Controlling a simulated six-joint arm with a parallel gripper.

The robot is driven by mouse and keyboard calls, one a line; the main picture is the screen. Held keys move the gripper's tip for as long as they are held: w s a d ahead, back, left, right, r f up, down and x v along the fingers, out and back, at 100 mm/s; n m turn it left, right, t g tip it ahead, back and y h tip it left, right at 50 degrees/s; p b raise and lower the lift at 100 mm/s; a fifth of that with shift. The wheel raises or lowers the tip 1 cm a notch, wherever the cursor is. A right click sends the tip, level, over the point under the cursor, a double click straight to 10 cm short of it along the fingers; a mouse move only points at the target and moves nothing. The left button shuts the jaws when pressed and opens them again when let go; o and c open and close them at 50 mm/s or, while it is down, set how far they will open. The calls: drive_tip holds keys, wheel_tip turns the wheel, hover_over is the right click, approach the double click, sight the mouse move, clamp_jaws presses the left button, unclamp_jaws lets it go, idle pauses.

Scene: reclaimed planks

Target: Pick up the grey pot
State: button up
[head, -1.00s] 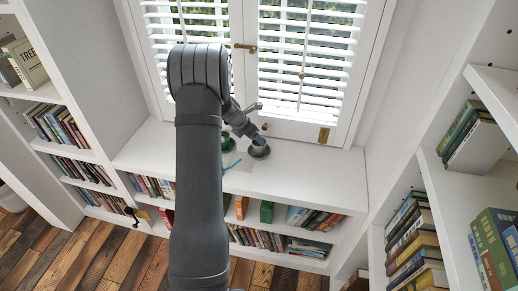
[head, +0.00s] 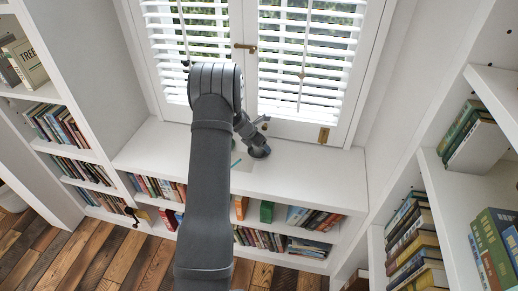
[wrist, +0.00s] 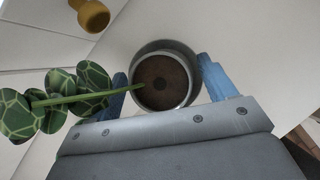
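The grey pot (wrist: 163,50) is round, with brown soil inside, seen from above in the wrist view. In the head view, the grey pot (head: 259,152) is a small dark shape on the white shelf top below the window, mostly hidden by my wrist. My gripper (wrist: 165,80) is open, with one blue finger on each side of the pot. My gripper (head: 257,146) is small and unclear in the head view.
A plant with patterned green leaves (wrist: 90,77) lies across the left finger's view; its stem reaches the pot's rim. An ochre vessel (wrist: 92,15) stands beyond, at upper left. The white shelf top (head: 315,178) is clear to the right. A shuttered window (head: 300,60) rises behind.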

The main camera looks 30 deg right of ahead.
drive_tip(key=c, duration=1.2)
drive_tip(key=shift+r, duration=0.5)
drive_tip(key=r, duration=0.3)
drive_tip(key=shift+s+d+r, duration=0.2)
drive_tip(key=shift+s+r, duration=0.15)
drive_tip(key=shift+r, duration=0.05)
drive_tip(key=s+d+r, duration=0.1)
drive_tip(key=s+r, duration=0.2)
drive_tip(key=s+d+r, duration=0.1)
drive_tip(key=s+r, duration=0.2)
drive_tip(key=s+d+r, duration=0.1)
drive_tip(key=s+r, duration=0.2)
drive_tip(key=s, duration=0.1)
drive_tip(key=shift+s+d+r, duration=0.1)
drive_tip(key=shift+d+r, duration=0.05)
drive_tip(key=shift+d, duration=0.2)
drive_tip(key=w+a+f+n, duration=0.1)
drive_tip(key=w+f, duration=0.2)
drive_tip(key=w+a+f+n+t, duration=0.1)
drive_tip(key=w+f, duration=0.3)
drive_tip(key=w+a+f+n, duration=0.2)
drive_tip(key=w+f, duration=0.1)
drive_tip(key=shift+w+f+t+y, duration=0.15)
drive_tip(key=shift+w+t+y, duration=0.15)
drive_tip(key=shift+w+t, duration=0.1)
drive_tip(key=shift+f, duration=1.55)
